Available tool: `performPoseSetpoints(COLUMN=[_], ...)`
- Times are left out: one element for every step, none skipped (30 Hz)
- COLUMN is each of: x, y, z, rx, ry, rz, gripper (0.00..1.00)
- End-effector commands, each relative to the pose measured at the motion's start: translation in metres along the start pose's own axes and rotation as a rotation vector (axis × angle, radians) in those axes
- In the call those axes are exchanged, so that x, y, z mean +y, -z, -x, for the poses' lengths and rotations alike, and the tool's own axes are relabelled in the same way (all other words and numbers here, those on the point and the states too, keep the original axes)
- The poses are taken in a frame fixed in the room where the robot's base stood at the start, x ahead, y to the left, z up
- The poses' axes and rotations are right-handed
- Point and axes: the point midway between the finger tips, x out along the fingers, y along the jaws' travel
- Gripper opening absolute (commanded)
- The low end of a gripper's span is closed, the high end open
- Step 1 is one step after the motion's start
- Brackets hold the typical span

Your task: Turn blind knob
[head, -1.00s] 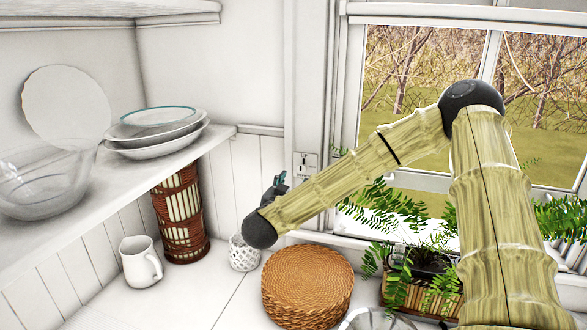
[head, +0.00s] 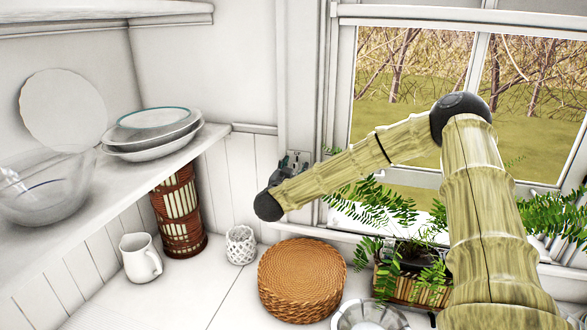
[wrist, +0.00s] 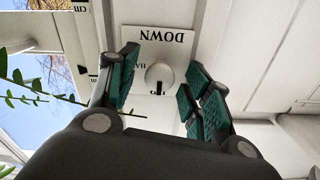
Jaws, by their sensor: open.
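The blind knob (wrist: 159,76) is a small round pale knob on a white wall plate (wrist: 150,38) with dark lettering that includes DOWN. In the wrist view it shows between the fingers of my gripper (wrist: 163,80), which is open with green pads on either side. I see a gap between the pads and the knob, and cannot tell how far the fingertips are from the plate. In the head view my gripper (head: 291,162) is at the wall left of the window, and the knob and plate are hidden behind it.
A window (head: 420,110) is at right, with a planter of ferns (head: 405,285) below it. Woven mats (head: 302,280), a white lattice cup (head: 240,246), a wicker cylinder (head: 180,212) and a white jug (head: 140,258) stand on the counter. Dishes (head: 155,132) sit on the left shelf.

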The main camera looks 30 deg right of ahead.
Motion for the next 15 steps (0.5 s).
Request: performPoseSetpoints(x=[0.0003, 0.0003, 0.0003, 0.0003, 0.0002, 0.0001, 0.0, 0.0, -0.0001, -0.0001, -0.0001, -0.0001, 0.0, 0.0, 0.0001], y=[0.0001, 0.0001, 0.0001, 0.0002, 0.0002, 0.0001, 0.0001, 0.0001, 0.0001, 0.0001, 0.0, 0.0, 0.0, -0.0001, -0.0002], z=[0.0, 0.0, 0.0, 0.0, 0.0001, 0.0001, 0.0002, 0.0002, 0.0002, 0.0002, 0.0002, 0.0002, 0.0002, 0.0002, 0.0002], rx=[0.0, 0.0, 0.0, 0.0, 0.0, 0.0, 0.0, 0.0, 0.0, 0.0, 0.0, 0.0, 0.0, 0.0, 0.0], ry=[0.0, 0.0, 0.0, 0.0, 0.0, 0.0, 0.0, 0.0, 0.0, 0.0, 0.0, 0.0, 0.0, 0.0, 0.0], rz=[0.0, 0.0, 0.0, 0.0, 0.0, 0.0, 0.0, 0.0, 0.0, 0.0, 0.0, 0.0, 0.0, 0.0, -0.001], gripper=[0.49, 0.49, 0.49, 0.47, 0.42, 0.35, 0.29, 0.24, 0.17, 0.11, 0.06, 0.04, 0.04, 0.04, 0.04])
